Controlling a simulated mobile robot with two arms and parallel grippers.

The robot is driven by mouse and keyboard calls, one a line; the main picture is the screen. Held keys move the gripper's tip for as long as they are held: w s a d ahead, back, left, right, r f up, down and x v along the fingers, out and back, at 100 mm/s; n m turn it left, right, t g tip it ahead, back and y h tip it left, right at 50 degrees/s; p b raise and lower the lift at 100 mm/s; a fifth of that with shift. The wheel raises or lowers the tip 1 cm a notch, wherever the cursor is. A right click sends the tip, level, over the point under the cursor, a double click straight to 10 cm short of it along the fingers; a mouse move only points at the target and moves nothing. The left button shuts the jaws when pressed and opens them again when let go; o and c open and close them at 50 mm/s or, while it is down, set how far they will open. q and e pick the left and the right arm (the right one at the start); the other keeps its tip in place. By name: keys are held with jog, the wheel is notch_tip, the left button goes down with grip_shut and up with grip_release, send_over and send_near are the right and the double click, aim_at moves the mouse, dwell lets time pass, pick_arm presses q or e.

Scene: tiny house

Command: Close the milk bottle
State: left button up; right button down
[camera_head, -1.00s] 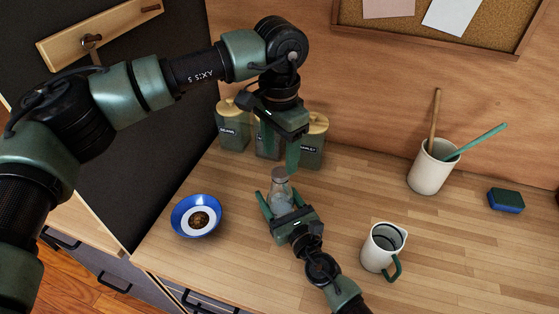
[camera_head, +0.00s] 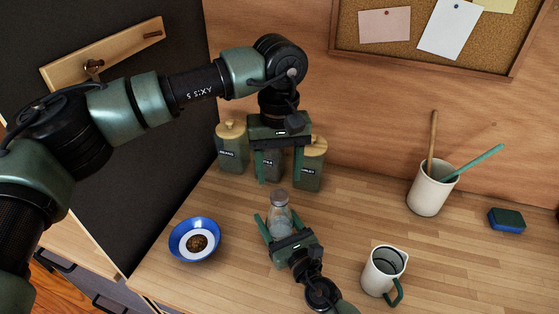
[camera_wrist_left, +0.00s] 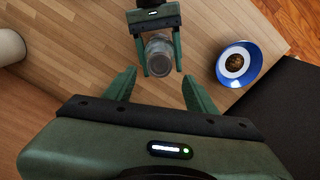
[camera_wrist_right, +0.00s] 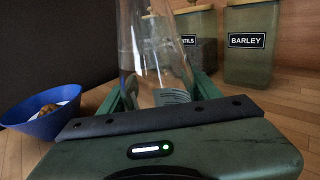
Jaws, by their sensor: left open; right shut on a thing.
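The clear glass milk bottle (camera_head: 280,218) stands upright on the wooden counter, with a greyish top (camera_head: 280,197); I cannot tell whether that is a cap or the bare neck. My right gripper (camera_head: 275,213) is shut around the bottle's body. The bottle's glass fills the middle of the right wrist view (camera_wrist_right: 156,60), its top out of frame. My left gripper (camera_head: 279,179) is open and empty, fingers pointing down, above and apart from the bottle. In the left wrist view the bottle (camera_wrist_left: 159,55) lies beyond my open left fingers (camera_wrist_left: 160,76).
Several lidded canisters (camera_head: 232,152) stand behind my left gripper. A blue bowl (camera_head: 195,240) sits left of the bottle. A white jug (camera_head: 379,270), a utensil crock (camera_head: 430,190) and a sponge (camera_head: 507,220) are to the right. The counter between bottle and crock is clear.

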aim_at(280, 195)
pick_arm(q)
jog(key=n, duration=0.4)
jog(key=shift+r, duration=0.15)
pick_arm(e)
jog(key=shift+f, duration=0.1)
pick_arm(q)
jog(key=n, duration=0.4)
jog(key=shift+r+n, duration=0.2)
jog(key=shift+n, duration=0.1)
jog(key=n, duration=0.6)
jog(key=shift+r, duration=0.2)
jog(key=n, duration=0.4)
jog(key=shift+r, duration=0.15)
jog(key=n, duration=0.4)
jog(key=shift+d+r, duration=0.1)
jog(key=shift+r, duration=0.05)
jog(key=n, duration=0.4)
jog(key=shift+r, duration=0.15)
jog(key=n, duration=0.4)
jog(key=shift+r, duration=0.15)
jog(key=shift+f, duration=4)
